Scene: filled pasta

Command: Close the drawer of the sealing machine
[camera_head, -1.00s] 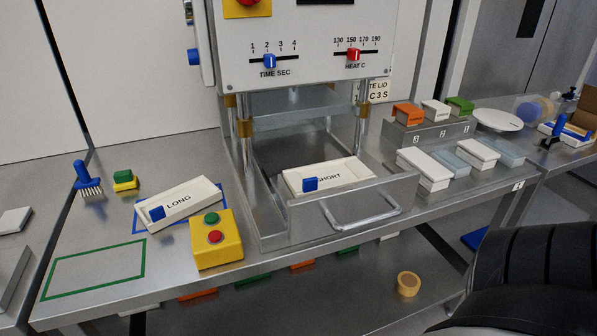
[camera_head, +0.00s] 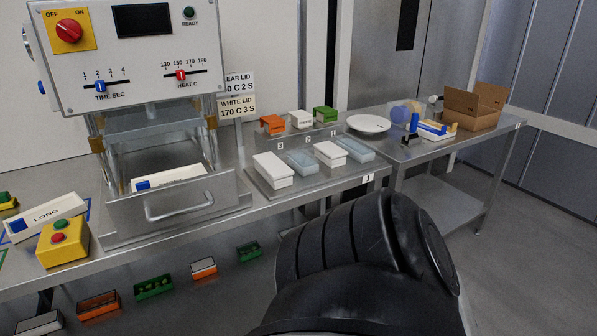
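The sealing machine (camera_head: 130,60) stands on the metal table at the left. Its drawer (camera_head: 184,206) is pulled out toward me, with a bar handle (camera_head: 180,207) on its front. A white frame with a blue block (camera_head: 170,178) lies inside the drawer, mostly hidden by the drawer front. A black, ribbed arm link of mine fills the lower middle, apart from the drawer. Neither of my grippers is in view.
A yellow box with green and red buttons (camera_head: 63,243) and the LONG frame (camera_head: 45,216) lie left of the drawer. White and clear trays (camera_head: 273,170) stand on a metal plate to the right. A cardboard box (camera_head: 474,105) is farther right. Colored trays lie on the lower shelf.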

